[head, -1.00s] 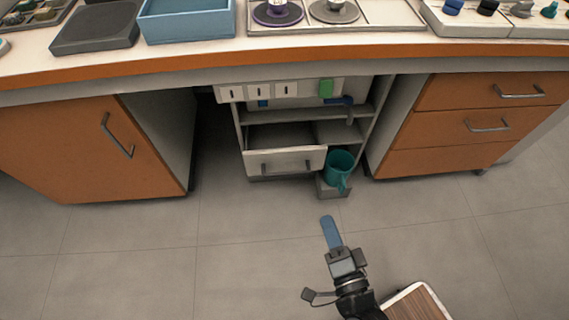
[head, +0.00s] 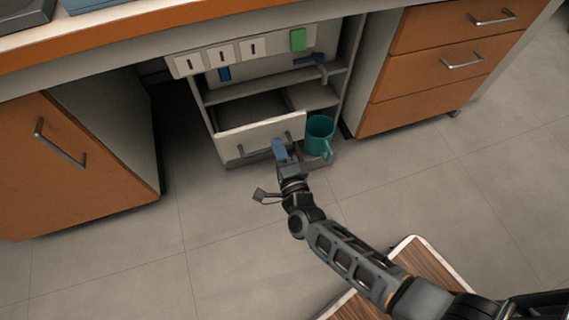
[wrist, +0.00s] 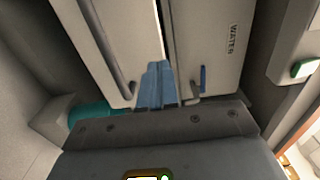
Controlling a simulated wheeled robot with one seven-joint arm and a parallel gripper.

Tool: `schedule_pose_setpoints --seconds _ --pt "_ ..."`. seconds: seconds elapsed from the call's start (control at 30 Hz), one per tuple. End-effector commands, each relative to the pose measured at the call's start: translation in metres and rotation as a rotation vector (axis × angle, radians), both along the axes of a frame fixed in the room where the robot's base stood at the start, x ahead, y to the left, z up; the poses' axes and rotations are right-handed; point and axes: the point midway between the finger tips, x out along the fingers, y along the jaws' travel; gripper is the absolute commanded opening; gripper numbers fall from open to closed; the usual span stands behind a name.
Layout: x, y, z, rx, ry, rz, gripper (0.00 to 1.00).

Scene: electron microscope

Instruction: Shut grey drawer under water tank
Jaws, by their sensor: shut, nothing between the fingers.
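The drawer (head: 240,138) stands partly open in the cabinet under the bench, its inside showing behind the pale grey front. Its bar handle also shows in the wrist view, where the drawer front (wrist: 112,40) fills the upper left. My gripper (head: 279,148), with blue fingers, is shut and empty in front of the right part of the drawer front, close to the handle's right end. I cannot tell whether the fingertips (wrist: 157,68) touch the front. The water tank (wrist: 215,50), marked WATER, shows beside the drawer in the wrist view; it sits above the drawer (head: 262,72).
A teal mug (head: 319,132) stands on a small ledge just right of the drawer. An orange door (head: 70,165) hangs at left and orange drawers (head: 430,68) stand at right.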

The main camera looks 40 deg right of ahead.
Motion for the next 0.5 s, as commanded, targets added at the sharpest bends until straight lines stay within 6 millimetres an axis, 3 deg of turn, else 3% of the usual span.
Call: schedule_pose_setpoints --seconds 0.2,0.5 --pt "0.033 -0.011 -0.001 0.0 -0.001 -0.001 0.0" --pt "0.048 -0.016 0.0 0.0 0.0 0.0 0.0"
